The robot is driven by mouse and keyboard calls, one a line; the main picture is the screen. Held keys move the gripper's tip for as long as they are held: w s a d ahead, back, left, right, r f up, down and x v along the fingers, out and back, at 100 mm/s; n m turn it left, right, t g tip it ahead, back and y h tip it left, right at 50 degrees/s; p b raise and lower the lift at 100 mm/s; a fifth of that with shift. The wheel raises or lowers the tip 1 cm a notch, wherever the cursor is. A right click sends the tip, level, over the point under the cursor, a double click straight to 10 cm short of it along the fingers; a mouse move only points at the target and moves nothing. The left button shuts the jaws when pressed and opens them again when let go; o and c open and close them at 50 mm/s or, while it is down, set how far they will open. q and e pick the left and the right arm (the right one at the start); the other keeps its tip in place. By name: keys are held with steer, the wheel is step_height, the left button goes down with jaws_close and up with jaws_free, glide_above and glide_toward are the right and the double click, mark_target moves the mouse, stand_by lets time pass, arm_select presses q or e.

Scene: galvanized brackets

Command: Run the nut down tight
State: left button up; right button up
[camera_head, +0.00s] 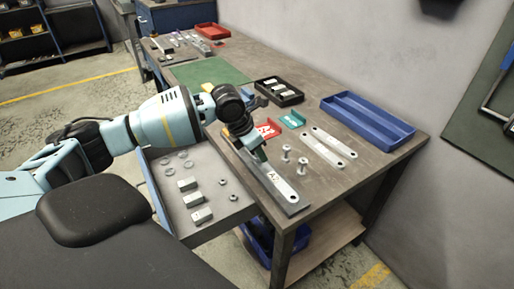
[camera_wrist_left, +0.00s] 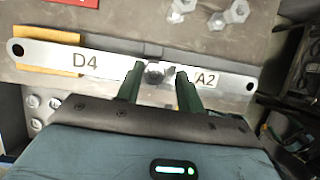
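Two flat galvanized bars overlap end to end: the bar marked D4 (camera_wrist_left: 50,56) and the bar marked A2 (camera_wrist_left: 232,84). The A2 bar also shows in the head view (camera_head: 283,188), near the table's front edge. A dark hex nut or bolt end (camera_wrist_left: 154,74) sits at the overlap. My left gripper (camera_wrist_left: 159,70) has its two green fingers on either side of it, with gaps visible, so it looks open. In the head view my left gripper (camera_head: 257,150) hides the overlap. My right gripper is not in view.
Loose bolts (camera_head: 303,166) stand close to the right of the bars. Two pale bars (camera_head: 328,147), a teal bracket (camera_head: 293,120), a red part (camera_head: 268,130), a black tray (camera_head: 278,98) and a blue tray (camera_head: 367,122) lie beyond. An open drawer (camera_head: 213,190) holds blocks, washers and nuts.

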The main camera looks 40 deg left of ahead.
arm_select(q)
steer(key=shift+w+a+r, duration=0.1)
steer(key=shift+r, duration=0.1)
stand_by(0.3)
